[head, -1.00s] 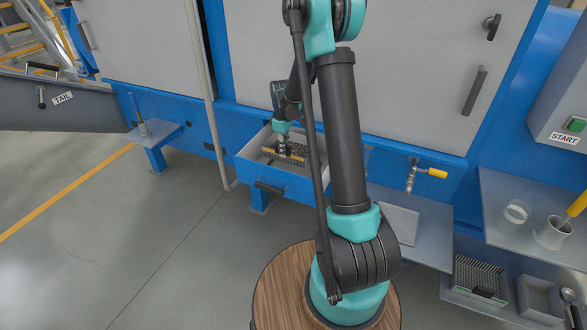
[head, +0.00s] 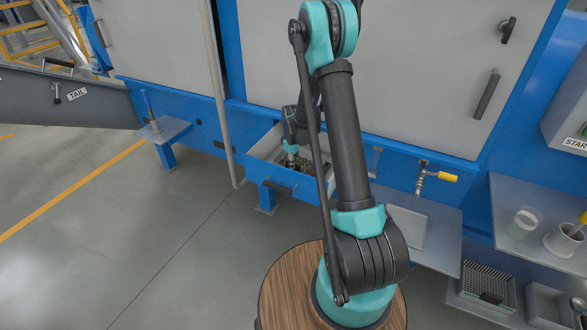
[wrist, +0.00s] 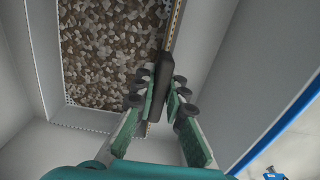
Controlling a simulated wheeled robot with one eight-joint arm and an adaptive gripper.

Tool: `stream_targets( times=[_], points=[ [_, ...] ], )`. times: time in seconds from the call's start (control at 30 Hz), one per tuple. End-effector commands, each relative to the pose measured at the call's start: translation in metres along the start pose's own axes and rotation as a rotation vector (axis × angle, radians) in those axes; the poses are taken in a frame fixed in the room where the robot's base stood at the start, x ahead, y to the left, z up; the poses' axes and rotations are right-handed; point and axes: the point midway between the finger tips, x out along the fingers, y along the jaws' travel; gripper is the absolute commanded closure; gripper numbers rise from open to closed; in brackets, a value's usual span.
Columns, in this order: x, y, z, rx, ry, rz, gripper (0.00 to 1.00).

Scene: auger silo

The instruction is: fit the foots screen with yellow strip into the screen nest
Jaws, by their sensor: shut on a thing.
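My gripper (wrist: 162,95) is shut on a dark upright bar at the right edge of the foots screen (wrist: 110,45) in the wrist view. The bar looks like the screen's grip. The screen area is full of brown, crumb-like pieces and has a pale dotted border, with a thin yellowish line on its right side. In the head view my gripper (head: 291,160) reaches down into the open grey drawer box (head: 262,170) with a blue front. The screen nest cannot be told apart from the box, and whether the screen is seated in it cannot be seen.
The drawer's pale walls stand close around my gripper. A yellow-handled valve (head: 436,176) sticks out to the right. A shelf (head: 520,220) with a glass and a cup is farther right. The floor at left is clear.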

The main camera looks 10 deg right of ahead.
Motion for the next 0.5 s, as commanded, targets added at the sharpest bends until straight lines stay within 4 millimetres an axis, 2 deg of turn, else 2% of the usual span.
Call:
stream_targets(
  times=[0.13,0.17,0.3,0.5],
  points=[
    [0.0038,-0.0006,-0.0004,-0.001,0.0,-0.001,1.0],
    [0.0042,-0.0006,-0.0004,-0.001,0.0,-0.002,0.86],
    [0.0035,-0.0006,-0.0004,-0.001,0.0,-0.002,0.69],
    [0.0028,-0.0005,-0.0003,-0.001,0.0,-0.001,0.68]
  ],
)
